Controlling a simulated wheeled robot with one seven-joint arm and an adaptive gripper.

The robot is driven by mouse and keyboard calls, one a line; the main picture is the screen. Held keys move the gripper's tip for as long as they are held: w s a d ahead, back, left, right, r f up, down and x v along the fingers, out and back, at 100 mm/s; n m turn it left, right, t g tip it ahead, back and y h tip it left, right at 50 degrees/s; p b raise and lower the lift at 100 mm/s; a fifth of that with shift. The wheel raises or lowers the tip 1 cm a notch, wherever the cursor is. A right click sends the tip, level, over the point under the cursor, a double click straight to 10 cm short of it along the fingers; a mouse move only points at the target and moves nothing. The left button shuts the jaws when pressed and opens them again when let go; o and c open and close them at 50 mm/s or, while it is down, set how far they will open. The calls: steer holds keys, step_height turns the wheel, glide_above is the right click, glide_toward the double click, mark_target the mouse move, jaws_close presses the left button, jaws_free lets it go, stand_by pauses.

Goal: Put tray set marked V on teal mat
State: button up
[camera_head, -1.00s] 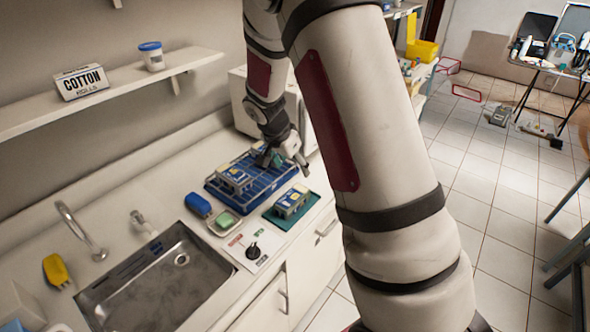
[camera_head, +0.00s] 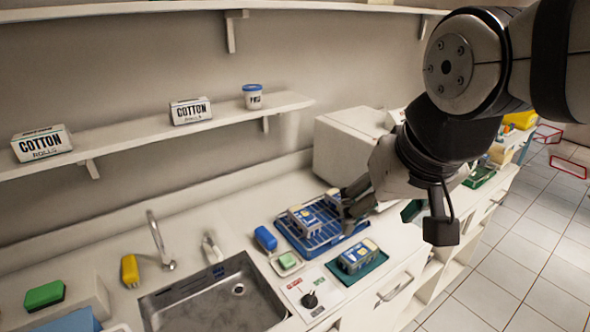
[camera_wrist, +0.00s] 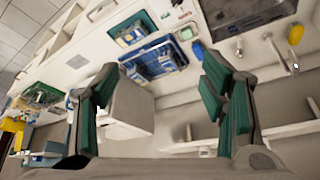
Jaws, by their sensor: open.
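The teal mat (camera_head: 378,264) lies on the counter at the front edge, with one blue tray set (camera_head: 356,256) on it. The blue rack (camera_head: 290,236) stands behind it and holds blue-and-white tray sets (camera_head: 304,219), some partly hidden by my gripper. I cannot read any V mark. In the wrist view the rack (camera_wrist: 150,66) and the mat (camera_wrist: 112,28) with its set show beyond my fingers. My gripper (camera_wrist: 160,68) is open with nothing between its green-padded fingers. In the head view it hangs near the rack's right end.
A steel sink (camera_head: 215,295) lies at the front left, with a faucet (camera_head: 158,240). A blue sponge (camera_head: 265,238), a small dish with a green block (camera_head: 287,262) and a marked card (camera_head: 308,295) lie between sink and mat. A white box unit (camera_head: 345,145) stands behind the rack.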

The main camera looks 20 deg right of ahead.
steer(key=s, duration=0.1)
steer(key=s+a+n, duration=0.1)
steer(key=s+n, duration=0.1)
steer(key=s, duration=0.1)
steer(key=shift+a+r+y, duration=0.15)
steer(key=shift+a+y, duration=0.15)
steer(key=shift+a, duration=0.1)
steer(key=shift+w, duration=0.2)
